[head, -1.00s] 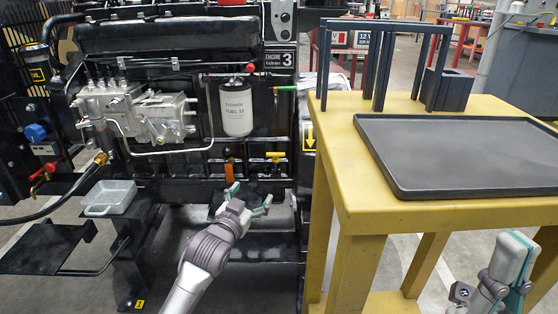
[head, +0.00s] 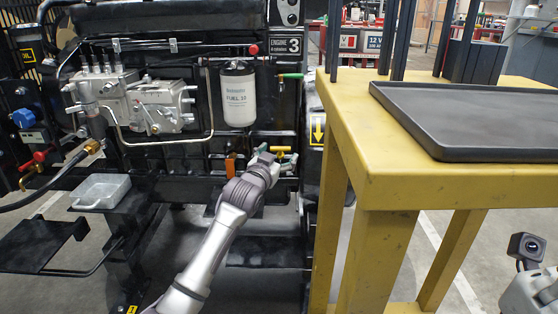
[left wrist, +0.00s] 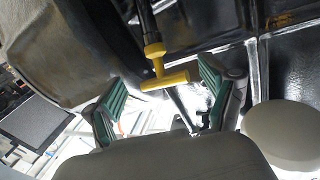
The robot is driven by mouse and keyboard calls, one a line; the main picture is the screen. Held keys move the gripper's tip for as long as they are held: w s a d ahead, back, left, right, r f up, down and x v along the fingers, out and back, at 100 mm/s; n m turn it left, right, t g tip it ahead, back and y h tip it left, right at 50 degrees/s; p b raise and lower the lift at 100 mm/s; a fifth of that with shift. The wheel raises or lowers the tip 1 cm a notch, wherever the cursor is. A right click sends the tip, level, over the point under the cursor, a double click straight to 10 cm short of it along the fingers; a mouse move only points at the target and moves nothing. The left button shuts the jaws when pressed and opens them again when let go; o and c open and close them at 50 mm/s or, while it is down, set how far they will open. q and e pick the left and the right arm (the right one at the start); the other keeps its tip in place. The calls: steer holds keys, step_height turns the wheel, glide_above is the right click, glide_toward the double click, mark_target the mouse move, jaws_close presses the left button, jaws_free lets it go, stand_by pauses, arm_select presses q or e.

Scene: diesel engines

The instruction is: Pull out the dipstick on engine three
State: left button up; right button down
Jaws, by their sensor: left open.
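Engine three (head: 280,120) carries a plate reading ENGINE 3 (head: 284,47) in the head view. The dipstick, with its yellow T-shaped handle (head: 281,149), is low on the engine front, right of the orange tab. In the left wrist view the yellow handle (left wrist: 165,80) lies crosswise between my green-padded fingertips, below a dark tube. My left gripper (head: 276,164) is open around the handle; in the left wrist view (left wrist: 162,92) a gap shows on its left side, and contact on the right cannot be told. My right gripper's fingers are not in view.
A yellow table (head: 395,170) with a dark tray (head: 470,151) stands close on the right. The fuel filter (head: 238,95) hangs above my left gripper. An orange tab (head: 230,165) is just left of it. A small clear tray (head: 102,191) sits on a black stand at the left.

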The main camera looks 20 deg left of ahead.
arm_select(q)
steer(key=shift+w, duration=0.5)
steer(key=shift+r, duration=0.15)
jaws_close()
